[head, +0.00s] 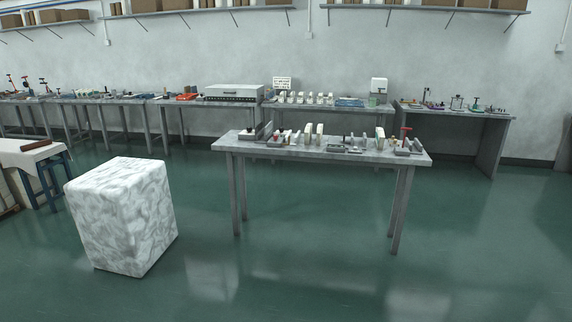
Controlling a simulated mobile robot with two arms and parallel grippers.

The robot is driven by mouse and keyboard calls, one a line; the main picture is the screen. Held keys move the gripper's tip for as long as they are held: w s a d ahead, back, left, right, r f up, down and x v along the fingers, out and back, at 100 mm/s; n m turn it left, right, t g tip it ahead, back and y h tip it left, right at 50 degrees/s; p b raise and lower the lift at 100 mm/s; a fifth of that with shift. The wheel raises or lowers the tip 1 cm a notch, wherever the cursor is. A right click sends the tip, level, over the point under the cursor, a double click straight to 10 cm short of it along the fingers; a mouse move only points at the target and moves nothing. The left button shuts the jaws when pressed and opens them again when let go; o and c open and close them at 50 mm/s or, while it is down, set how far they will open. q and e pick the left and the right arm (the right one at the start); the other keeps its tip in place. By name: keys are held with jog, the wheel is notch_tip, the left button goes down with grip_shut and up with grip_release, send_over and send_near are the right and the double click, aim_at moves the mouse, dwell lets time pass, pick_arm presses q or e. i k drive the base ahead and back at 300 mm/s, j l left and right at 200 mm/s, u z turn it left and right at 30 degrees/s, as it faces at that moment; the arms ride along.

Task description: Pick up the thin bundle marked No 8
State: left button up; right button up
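No bundle marked No 8 can be made out from here; labels are too small to read. A grey table (270,151) stands in the middle of the room with several small items along its top. Among them are upright pale pieces (308,134) near the middle and another pale upright piece (380,138) to the right. I cannot tell whether any of these is a thin bundle. Neither of my grippers shows in the head view.
A white-grey mottled block (120,215) stands on the green floor at front left. A long grey bench row with tools runs along the back wall, including a white box (233,91). A cloth-covered table (30,153) is at far left. The floor before the middle table is clear.

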aim_at(319, 127)
jog(key=i, duration=2.55)
jog(key=j, duration=0.05)
